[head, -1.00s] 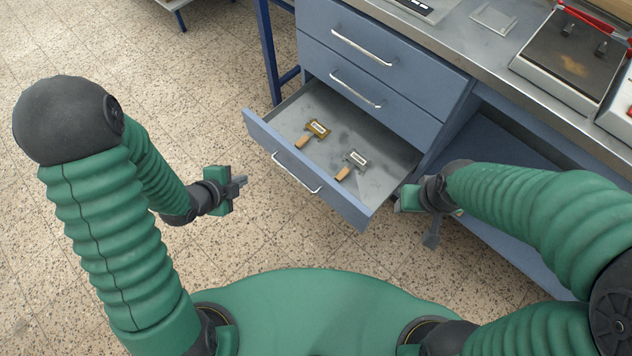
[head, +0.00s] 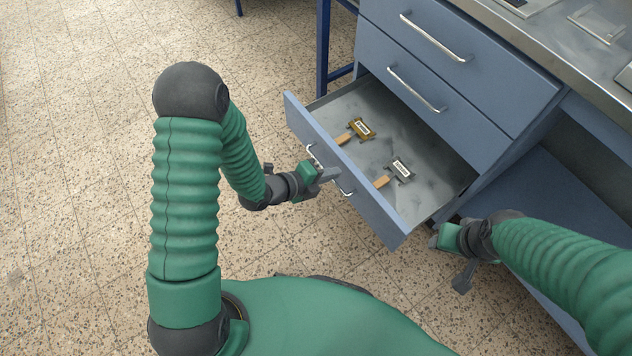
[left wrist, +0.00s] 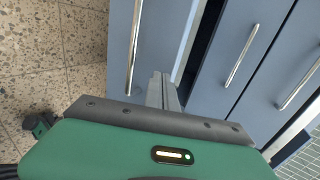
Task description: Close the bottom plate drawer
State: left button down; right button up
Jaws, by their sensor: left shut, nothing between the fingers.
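The bottom plate drawer (head: 376,207) is pulled out of the blue cabinet, with its front panel toward me. Two plates with wooden handles lie inside it, a brass one (head: 361,129) and a silver one (head: 401,170). My left gripper (head: 333,174) is shut and empty, right at the drawer front by its handle (head: 312,153). I cannot tell if it touches. In the left wrist view the shut fingers (left wrist: 162,90) point at the drawer front beside the long handle (left wrist: 134,45). My right gripper (head: 437,238) is near the drawer's right front corner; its fingers are not clear.
Two shut drawers sit above, the middle one (head: 430,115) and the top one (head: 475,70). A metal worktop (head: 560,50) covers the cabinet. A blue table leg (head: 323,50) stands left of it. The tiled floor at left is clear.

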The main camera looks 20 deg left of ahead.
pick_arm(q)
jog(key=shift+w+d, duration=0.65)
jog(key=shift+w, duration=0.1)
pick_arm(e)
jog(key=shift+d+f, duration=0.1)
jog(key=shift+f, duration=0.2)
